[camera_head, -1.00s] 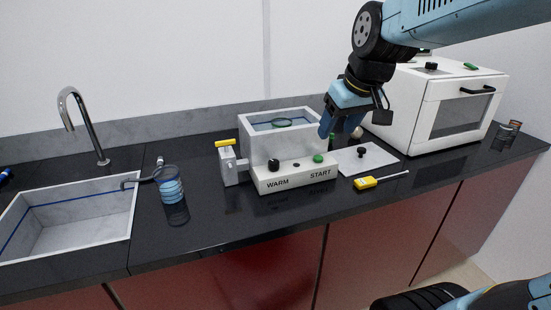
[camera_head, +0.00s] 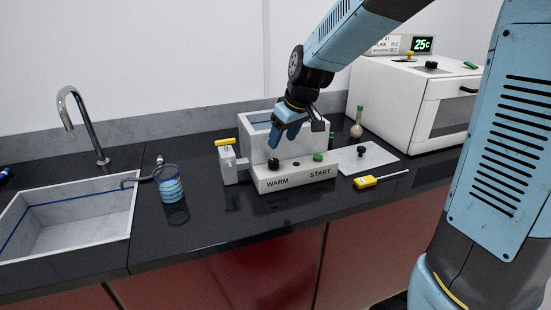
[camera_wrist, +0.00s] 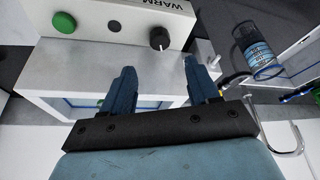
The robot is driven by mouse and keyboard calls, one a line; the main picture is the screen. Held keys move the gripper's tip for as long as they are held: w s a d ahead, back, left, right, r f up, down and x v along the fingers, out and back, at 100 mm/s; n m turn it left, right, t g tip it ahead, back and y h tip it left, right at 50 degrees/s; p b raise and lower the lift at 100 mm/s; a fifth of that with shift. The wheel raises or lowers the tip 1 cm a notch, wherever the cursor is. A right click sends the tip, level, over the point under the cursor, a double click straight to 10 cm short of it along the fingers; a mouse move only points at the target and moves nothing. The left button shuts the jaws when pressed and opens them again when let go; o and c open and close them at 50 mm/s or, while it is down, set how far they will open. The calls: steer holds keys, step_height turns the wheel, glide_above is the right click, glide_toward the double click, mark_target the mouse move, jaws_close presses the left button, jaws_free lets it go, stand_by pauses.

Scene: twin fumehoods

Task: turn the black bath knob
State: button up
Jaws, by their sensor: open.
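The black bath knob (camera_head: 273,163) sits at the left of the sloped front panel of the white water bath (camera_head: 256,178), above the word WARM. The knob also shows in the wrist view (camera_wrist: 159,39), with a pale pointer mark, beyond the fingertips and roughly between their lines. A green button (camera_head: 318,157) is at the right of the panel, above START. My gripper (camera_head: 282,142) is above and just behind the panel, in front of part of the bath basin. In the wrist view my gripper (camera_wrist: 158,75) has its two blue fingers apart, with nothing between them and the knob clear of both.
A yellow-handled valve (camera_head: 225,143) stands at the bath's left side.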

mark_target(274, 160)
steer(key=x, duration=0.9)
steer(key=shift+w+f, duration=0.1)
steer(key=shift+f, duration=0.1)
steer(key=c, duration=1)
steer(key=shift+c, duration=0.2)
steer(key=shift+m, duration=0.4)
steer(key=shift+a+m+t+h, duration=0.15)
steer(key=shift+m+t+h, duration=0.45)
steer(key=shift+m, duration=1.2)
steer(key=o, duration=1)
